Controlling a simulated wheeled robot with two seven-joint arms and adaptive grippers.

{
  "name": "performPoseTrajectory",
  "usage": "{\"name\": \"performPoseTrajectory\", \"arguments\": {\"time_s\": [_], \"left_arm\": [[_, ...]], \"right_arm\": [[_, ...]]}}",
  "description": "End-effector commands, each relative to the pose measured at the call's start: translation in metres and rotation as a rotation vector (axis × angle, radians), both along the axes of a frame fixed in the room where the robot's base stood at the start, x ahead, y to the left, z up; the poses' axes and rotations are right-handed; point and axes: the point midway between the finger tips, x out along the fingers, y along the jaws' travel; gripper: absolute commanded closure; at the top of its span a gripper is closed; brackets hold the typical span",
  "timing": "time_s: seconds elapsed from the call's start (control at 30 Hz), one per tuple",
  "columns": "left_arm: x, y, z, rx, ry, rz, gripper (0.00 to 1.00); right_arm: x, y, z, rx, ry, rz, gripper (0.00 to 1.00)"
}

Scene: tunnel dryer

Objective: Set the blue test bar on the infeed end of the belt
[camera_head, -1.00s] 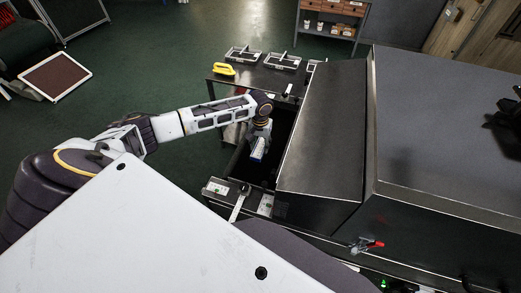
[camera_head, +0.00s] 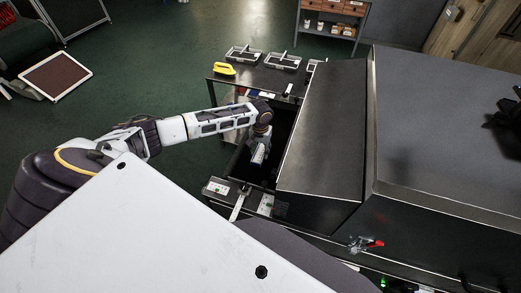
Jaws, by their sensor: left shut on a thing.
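My left gripper (camera_head: 259,153) points down over the open dark bay in front of the sloped hood. It is shut on the blue test bar, of which only a small bluish-white part shows between the fingers. The belt inside the bay is dark and mostly hidden by the gripper and the hood (camera_head: 325,130), so I cannot tell whether the bar touches it. My right gripper is not in view.
A dark side table (camera_head: 225,85) behind my arm holds metal trays (camera_head: 282,61), a yellow handle-shaped thing (camera_head: 224,69) and small coloured pieces. A metal bracket (camera_head: 239,204) and labelled plates (camera_head: 217,187) edge the bay. The big dryer housing (camera_head: 450,130) blocks the right.

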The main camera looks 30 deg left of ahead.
Motion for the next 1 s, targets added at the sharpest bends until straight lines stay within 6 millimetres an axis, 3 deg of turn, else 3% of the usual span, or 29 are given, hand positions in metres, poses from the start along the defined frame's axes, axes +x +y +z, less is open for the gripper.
{"name": "performPoseTrajectory", "arguments": {"time_s": [0.17, 0.2, 0.37, 0.77, 1.0], "left_arm": [[0.0, 0.0, -0.002, 0.0, 0.0, 0.0, 0.84], [0.0, 0.0, -0.002, 0.0, 0.0, 0.0, 0.55], [0.0, 0.0, -0.002, 0.0, 0.0, 0.0, 0.36], [0.0, 0.001, 0.0, 0.001, -0.001, 0.001, 0.36], [0.001, 0.001, 0.015, 0.0, -0.002, 0.001, 0.36]], "right_arm": [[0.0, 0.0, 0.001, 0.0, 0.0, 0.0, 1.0], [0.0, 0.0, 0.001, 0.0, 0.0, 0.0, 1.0], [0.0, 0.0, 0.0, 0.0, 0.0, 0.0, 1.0], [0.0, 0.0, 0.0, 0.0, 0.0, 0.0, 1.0], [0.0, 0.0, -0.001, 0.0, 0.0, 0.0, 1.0]]}}
